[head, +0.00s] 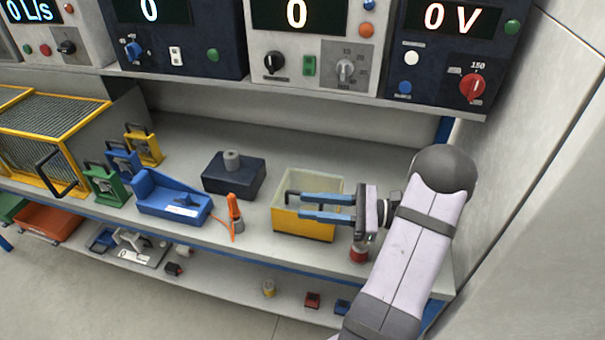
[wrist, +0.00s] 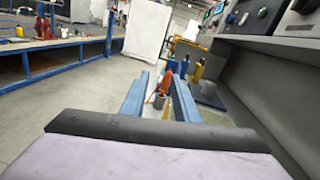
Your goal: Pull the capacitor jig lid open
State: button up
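A yellow box (head: 303,228) with a pale top, which looks like the capacitor jig, stands near the shelf's front edge in the head view. A dark handle (head: 288,198) shows at its left side. I cannot tell clearly whether the pale top (head: 310,182) is a see-through lid or the inside. My gripper (head: 300,206) reaches in from the right, its two blue fingers over the box and their tips close to the handle. The fingers are apart. In the wrist view my gripper (wrist: 160,88) also shows a gap between the fingers, and contact with the handle cannot be seen.
An orange-handled tool (head: 235,210), a dark block with a grey cylinder (head: 234,178) and a blue fixture (head: 172,196) stand left of the box. A red-based item (head: 359,254) is below my gripper. Instrument panels (head: 310,60) overhang behind, and a wall (head: 545,150) closes the right.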

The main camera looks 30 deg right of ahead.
aim_at(289, 192)
jog(key=d+t, duration=0.1)
jog(key=d, duration=0.1)
jog(key=d+r+m+t+h, duration=0.1)
jog(key=d, duration=0.1)
jog(key=shift+w+d+r, duration=0.1)
jog(key=shift+d, duration=0.15)
jog(key=f+b, duration=0.2)
jog(key=d+b, duration=0.1)
jog(key=shift+w+f, duration=0.35)
jog(key=shift+f, duration=0.05)
jog(key=shift+w+d+f, duration=0.2)
jog(key=shift+d+f, duration=0.1)
jog(key=shift+f, duration=0.05)
jog(key=shift+w+a+r, duration=0.1)
jog(key=shift+w+a, duration=0.3)
jog(key=shift+a, duration=0.1)
jog(key=shift+p+x, duration=1)
jog(key=shift+x, duration=2.1)
jog(key=shift+c, duration=0.4)
grip_shut()
